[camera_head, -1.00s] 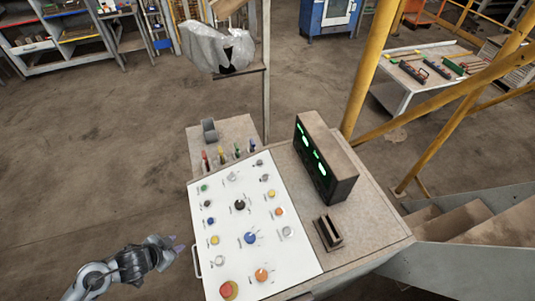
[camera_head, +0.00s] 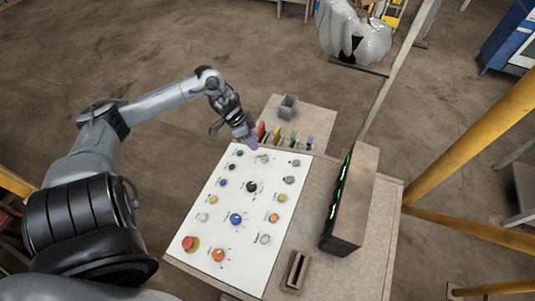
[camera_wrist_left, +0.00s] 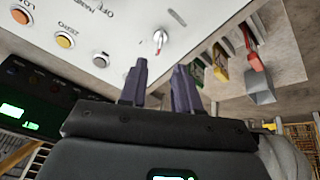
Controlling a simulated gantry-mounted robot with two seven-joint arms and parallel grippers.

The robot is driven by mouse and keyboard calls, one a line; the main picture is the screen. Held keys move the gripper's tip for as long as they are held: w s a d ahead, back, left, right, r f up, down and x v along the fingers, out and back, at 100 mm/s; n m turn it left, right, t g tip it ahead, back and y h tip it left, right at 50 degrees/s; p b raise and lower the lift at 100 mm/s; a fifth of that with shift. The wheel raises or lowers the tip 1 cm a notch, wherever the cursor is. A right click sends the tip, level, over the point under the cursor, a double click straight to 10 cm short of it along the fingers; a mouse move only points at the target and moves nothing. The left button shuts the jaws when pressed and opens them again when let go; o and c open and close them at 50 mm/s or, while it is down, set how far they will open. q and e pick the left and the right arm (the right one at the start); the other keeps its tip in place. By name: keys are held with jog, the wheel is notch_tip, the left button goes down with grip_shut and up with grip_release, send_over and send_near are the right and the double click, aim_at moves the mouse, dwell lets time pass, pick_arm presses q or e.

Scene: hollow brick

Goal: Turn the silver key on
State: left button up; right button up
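The silver key (camera_wrist_left: 158,37) stands on the white panel (camera_wrist_left: 205,12) in the left wrist view, a narrow silver piece with a red mark. In the head view a small silver control (camera_head: 262,158) at the panel's far end appears to be it. My left gripper (camera_head: 252,146) is at that far end, close to this control. In the left wrist view its two purple fingers (camera_wrist_left: 159,66) are apart with nothing between them. The key is just beyond the fingertips, apart from them. Its exact turn position is hard to tell. My right gripper is not in view.
Several coloured-handled items (camera_head: 276,134) stand just beyond the panel's far edge, near my left gripper. A dark box with green displays (camera_head: 349,198) stands right of the panel. Several buttons and knobs, such as a blue one (camera_head: 236,219), cover the panel. A slotted block (camera_head: 296,270) sits at the near right.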

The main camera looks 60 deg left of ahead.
aim_at(264, 158)
pick_arm(q)
jog(key=p+x, duration=0.1)
jog(key=x, duration=0.8)
grip_shut()
